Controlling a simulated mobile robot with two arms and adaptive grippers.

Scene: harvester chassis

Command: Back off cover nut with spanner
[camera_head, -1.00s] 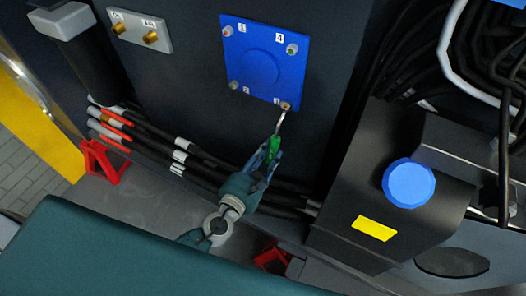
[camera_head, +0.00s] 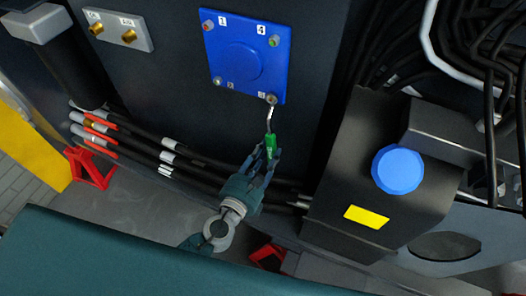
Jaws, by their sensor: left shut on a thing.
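The blue cover plate (camera_head: 232,57) is on the dark chassis wall, with a nut at each corner and number labels beside them. The spanner (camera_head: 270,142) has a green handle and a thin metal shaft. My left gripper (camera_head: 270,157) is shut on the green handle, below the plate. The spanner points up, and its tip is at the lower right nut (camera_head: 271,99), labelled 3. I cannot tell whether the tip is fully seated on that nut. My right gripper is not in view.
Dark hoses (camera_head: 150,143) run across below the plate. A black housing with a blue round cap (camera_head: 398,169) and a yellow label (camera_head: 367,217) stands at right. Red brackets (camera_head: 88,169) are at lower left. A small panel with brass fittings (camera_head: 117,30) is at upper left.

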